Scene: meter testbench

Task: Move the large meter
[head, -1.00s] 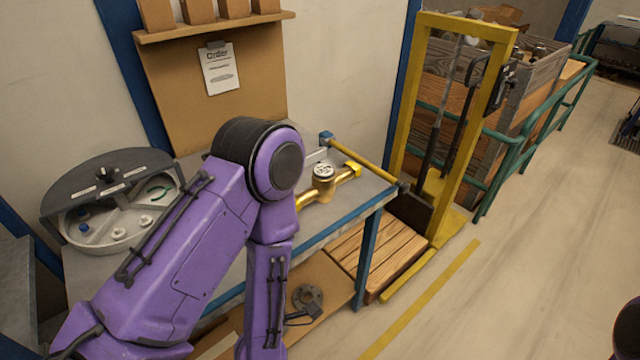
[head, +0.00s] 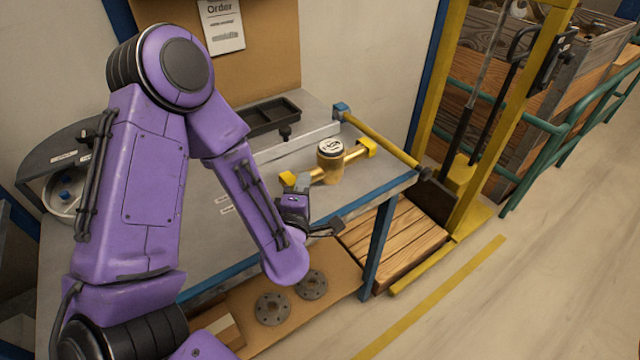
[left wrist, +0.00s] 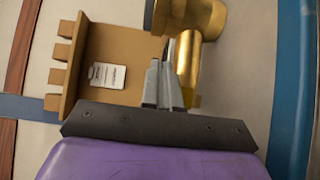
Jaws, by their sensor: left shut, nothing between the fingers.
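The large meter is a brass body with a round white-faced dial on top (head: 331,160) and a pipe through it with yellow ends. It stands at the bench's right part. In the left wrist view its gold body (left wrist: 190,14) fills the top centre. My left gripper (head: 301,183) is at the meter's near-left pipe end, low over the bench. In the left wrist view the grey fingers (left wrist: 163,82) are shut together, with a gold pipe just right of them. I cannot tell whether they touch it. My right gripper is not in view.
The grey bench (head: 345,212) has a black tray (head: 268,117) behind and a blue-ended yellow bar (head: 378,138) right of the meter. Round flanges (head: 272,308) lie on the lower shelf. A yellow frame (head: 500,110) and wooden pallet (head: 398,240) stand at right.

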